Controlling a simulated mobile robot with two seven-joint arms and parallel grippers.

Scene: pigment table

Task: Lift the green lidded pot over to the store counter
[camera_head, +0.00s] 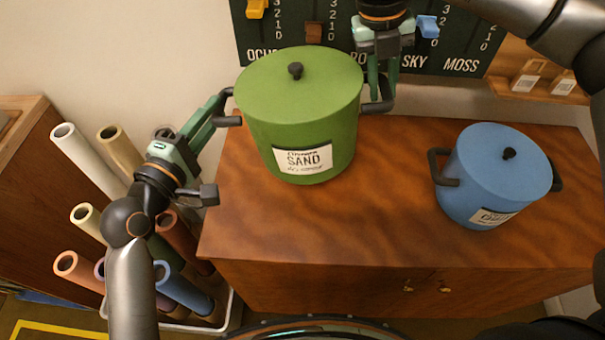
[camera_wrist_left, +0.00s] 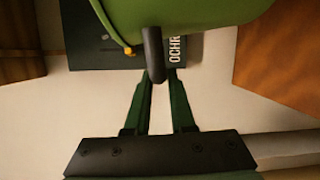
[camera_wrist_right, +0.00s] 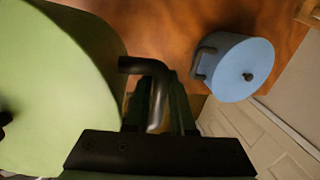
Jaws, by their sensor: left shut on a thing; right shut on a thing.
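The green lidded pot (camera_head: 305,110) has a black lid knob, dark side handles and a label reading SAND. In the head view it is over the left part of the wooden cabinet top; whether it touches the top I cannot tell. My left gripper (camera_head: 222,108) is shut on its left handle, which also shows between the fingers in the left wrist view (camera_wrist_left: 152,50). My right gripper (camera_head: 382,95) is shut on its right handle, seen in the right wrist view (camera_wrist_right: 155,85). The pot looks about upright. No place marked as a store counter is clear to me.
A blue lidded pot (camera_head: 495,175) stands on the right of the cabinet top (camera_head: 370,220). Several rolled tubes (camera_head: 90,150) stand in a bin at the left, beside a wooden unit (camera_head: 35,190). A dark board with sliders (camera_head: 290,30) is behind. Bare top lies between the pots.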

